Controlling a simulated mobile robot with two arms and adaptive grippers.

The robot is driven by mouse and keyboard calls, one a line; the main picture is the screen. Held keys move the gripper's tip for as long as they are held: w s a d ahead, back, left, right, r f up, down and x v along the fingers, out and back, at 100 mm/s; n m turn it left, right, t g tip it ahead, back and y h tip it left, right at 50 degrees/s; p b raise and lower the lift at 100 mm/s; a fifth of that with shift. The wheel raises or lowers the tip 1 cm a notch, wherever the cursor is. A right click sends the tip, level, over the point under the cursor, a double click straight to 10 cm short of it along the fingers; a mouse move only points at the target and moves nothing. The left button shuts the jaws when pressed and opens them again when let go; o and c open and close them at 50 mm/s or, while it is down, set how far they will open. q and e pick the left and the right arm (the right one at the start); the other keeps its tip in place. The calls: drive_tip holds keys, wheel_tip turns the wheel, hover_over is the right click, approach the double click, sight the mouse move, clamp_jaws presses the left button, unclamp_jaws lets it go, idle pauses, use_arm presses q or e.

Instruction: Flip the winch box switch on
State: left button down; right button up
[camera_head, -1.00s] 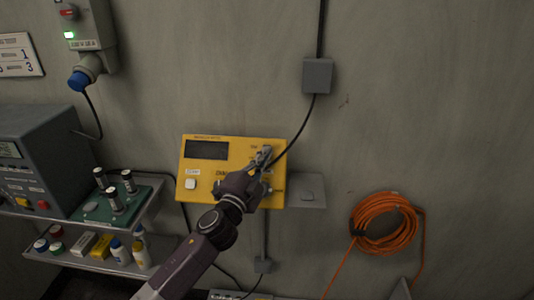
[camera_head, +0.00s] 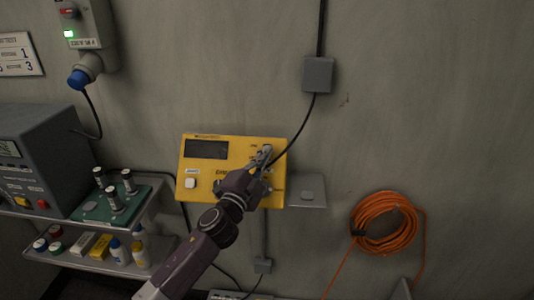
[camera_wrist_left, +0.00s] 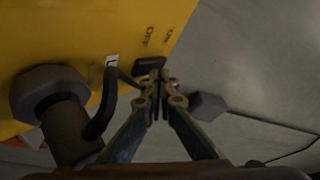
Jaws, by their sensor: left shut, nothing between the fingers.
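The yellow winch box (camera_head: 220,172) is on the wall, with a dark display at its upper left and a pale square button at its lower left. My left gripper (camera_head: 264,158) is shut and empty in front of its right side, hiding part of the panel. In the left wrist view the yellow panel (camera_wrist_left: 85,35) fills the upper left. A small dark switch (camera_wrist_left: 150,64) sits near an "OFF" marking, just beyond my left fingertips (camera_wrist_left: 160,88). I cannot tell whether they touch it, nor which way it is set. My right gripper is not in view.
A black cable runs from the box to a grey junction box (camera_head: 317,75). A grey plate (camera_head: 307,191) is right of the winch box. An orange cable coil (camera_head: 386,223) hangs farther right. A shelf with bottles (camera_head: 118,250) and a grey instrument (camera_head: 38,160) are left.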

use_arm(q)
drive_tip(key=shift+w+a+f, duration=0.1)
drive_tip(key=shift+f, duration=0.05)
idle(0.6)
drive_tip(key=shift+s, duration=0.25)
drive_tip(key=shift+r, duration=0.2)
drive_tip(key=s+r+p, duration=0.2)
drive_tip(key=s+p, duration=0.1)
drive_tip(key=shift+r+p, duration=0.2)
drive_tip(key=shift+p, duration=0.15)
drive_tip(key=shift+s+r+p, duration=0.25)
drive_tip(key=shift+s+p, duration=0.15)
drive_tip(key=shift+s, duration=0.25)
